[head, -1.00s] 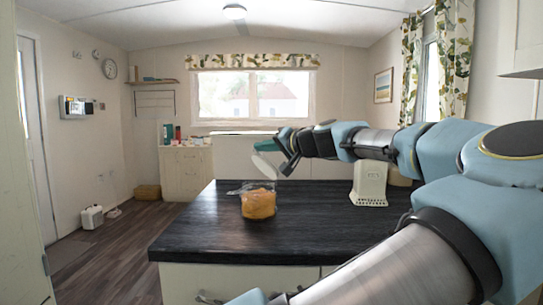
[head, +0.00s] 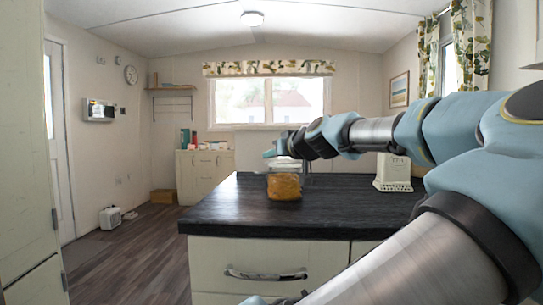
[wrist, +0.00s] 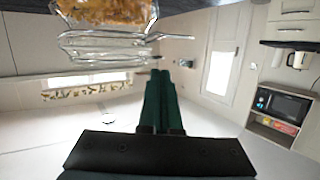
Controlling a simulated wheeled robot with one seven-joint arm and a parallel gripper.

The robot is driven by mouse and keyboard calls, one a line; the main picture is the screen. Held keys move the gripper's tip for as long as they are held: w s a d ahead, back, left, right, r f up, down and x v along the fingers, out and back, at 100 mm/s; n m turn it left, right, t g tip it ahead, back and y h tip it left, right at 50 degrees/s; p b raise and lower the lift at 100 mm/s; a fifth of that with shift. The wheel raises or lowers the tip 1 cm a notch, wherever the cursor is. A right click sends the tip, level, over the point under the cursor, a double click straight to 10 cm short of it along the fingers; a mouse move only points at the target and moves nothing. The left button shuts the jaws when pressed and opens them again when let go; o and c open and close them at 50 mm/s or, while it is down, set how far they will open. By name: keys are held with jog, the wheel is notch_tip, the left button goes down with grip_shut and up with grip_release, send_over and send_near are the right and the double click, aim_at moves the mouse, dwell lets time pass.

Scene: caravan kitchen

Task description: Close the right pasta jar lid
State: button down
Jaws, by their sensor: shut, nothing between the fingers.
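One clear glass jar of orange pasta (head: 284,187) stands on the dark worktop; I see no second jar. Its clear lid (head: 286,164) shows faintly at the jar's top, and I cannot tell whether it is fully seated. In the wrist view, which is upside down, the pasta jar (wrist: 110,12) is at the top left, with the glass lid and rim (wrist: 100,46) beside the fingers. My gripper (head: 268,154) is shut and empty, just above and left of the jar top. Its green fingers (wrist: 157,75) are together; contact with the glass is unclear.
The dark worktop (head: 335,205) is clear around the jar. A cream slotted container (head: 393,172) stands at its right, partly behind my arm. A drawer handle (head: 265,274) sticks out below the worktop's front edge. Open floor (head: 140,240) lies to the left.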

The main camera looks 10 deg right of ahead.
jog(key=shift+a+f+n, duration=0.1)
jog(key=shift+f+n, duration=0.2)
jog(key=shift+f, duration=0.15)
jog(key=shift+r, duration=0.1)
